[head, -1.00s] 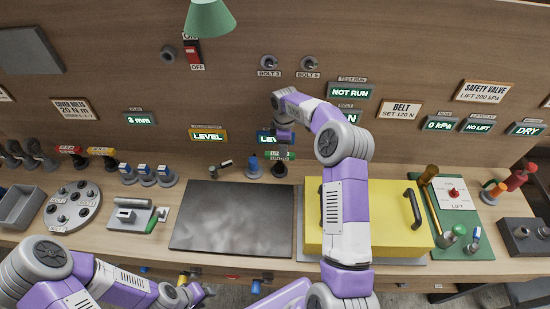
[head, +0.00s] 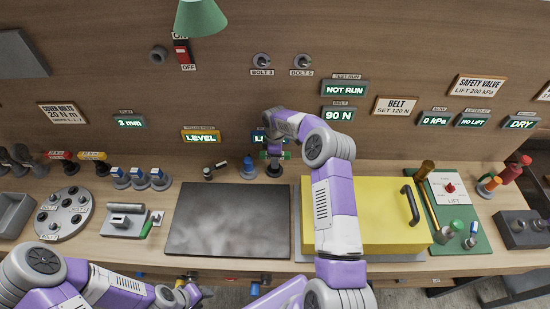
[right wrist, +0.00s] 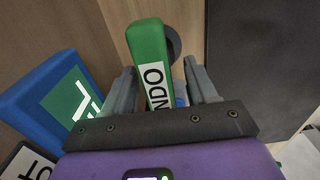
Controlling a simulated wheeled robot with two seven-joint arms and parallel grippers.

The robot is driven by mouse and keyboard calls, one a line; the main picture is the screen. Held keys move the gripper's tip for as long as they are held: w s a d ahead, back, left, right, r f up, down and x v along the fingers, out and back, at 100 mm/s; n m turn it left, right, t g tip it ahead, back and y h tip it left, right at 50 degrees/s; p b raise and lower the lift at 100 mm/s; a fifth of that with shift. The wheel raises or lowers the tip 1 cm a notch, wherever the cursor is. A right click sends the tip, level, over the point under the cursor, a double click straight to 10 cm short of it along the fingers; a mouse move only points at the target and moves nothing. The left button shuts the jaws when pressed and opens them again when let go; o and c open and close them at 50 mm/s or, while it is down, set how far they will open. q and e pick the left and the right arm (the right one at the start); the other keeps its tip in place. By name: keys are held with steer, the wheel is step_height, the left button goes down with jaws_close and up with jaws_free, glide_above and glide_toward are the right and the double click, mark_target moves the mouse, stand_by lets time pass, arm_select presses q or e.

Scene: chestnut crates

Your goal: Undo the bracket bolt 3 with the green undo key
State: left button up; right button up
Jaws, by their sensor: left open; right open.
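The green undo key (head: 287,155) stands in a dark round holder at the back of the bench, partly hidden by my right gripper (head: 274,149). In the right wrist view the key's green handle (right wrist: 148,48), lettered "NDO", lies between the two open fingers of the right gripper (right wrist: 160,68). I cannot tell whether either finger touches it. Bolt 3 (head: 262,61) is a grey round fitting on the back panel, above its label. My left gripper (head: 190,295) is open and low at the front edge of the bench, away from the key.
A blue-handled tool (head: 248,166) stands just left of the key; a blue block (right wrist: 55,95) shows close by in the right wrist view. Bolt 5 (head: 301,61) is right of bolt 3. A yellow cover (head: 380,220) and a bare dark plate (head: 228,220) lie in front.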

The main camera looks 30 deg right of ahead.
jaws_close()
step_height(320, 180, up, 10)
steer(key=shift+r+b, duration=0.1)
steer(key=shift+b, duration=0.2)
steer(key=c, duration=0.6)
jaws_free()
jaws_close()
